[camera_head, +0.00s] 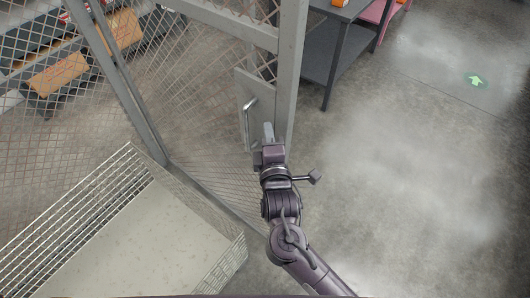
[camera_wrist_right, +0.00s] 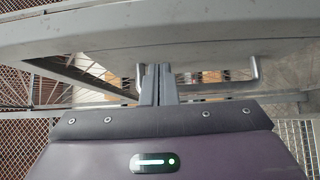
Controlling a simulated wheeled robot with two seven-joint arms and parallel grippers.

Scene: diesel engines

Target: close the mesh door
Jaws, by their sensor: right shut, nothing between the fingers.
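The mesh door (camera_head: 290,75) has a grey metal frame with diamond mesh, and its free-edge post stands in the upper middle of the head view. A plate with a bent metal handle (camera_head: 247,122) sits beside that post; the handle also shows in the right wrist view (camera_wrist_right: 256,73). My right gripper (camera_head: 268,132) is shut and empty, just right of the handle and close to the door's edge. In the wrist view its fingertips (camera_wrist_right: 157,82) are right by the grey door frame (camera_wrist_right: 110,30); I cannot tell whether they touch. My left gripper is not in view.
A wire-sided basket (camera_head: 235,262) stands at lower left. Behind the mesh at upper left are cardboard boxes (camera_head: 58,77) on shelving. A dark table (camera_head: 328,62) stands beyond the door. The concrete floor (camera_head: 420,180) on the right is clear.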

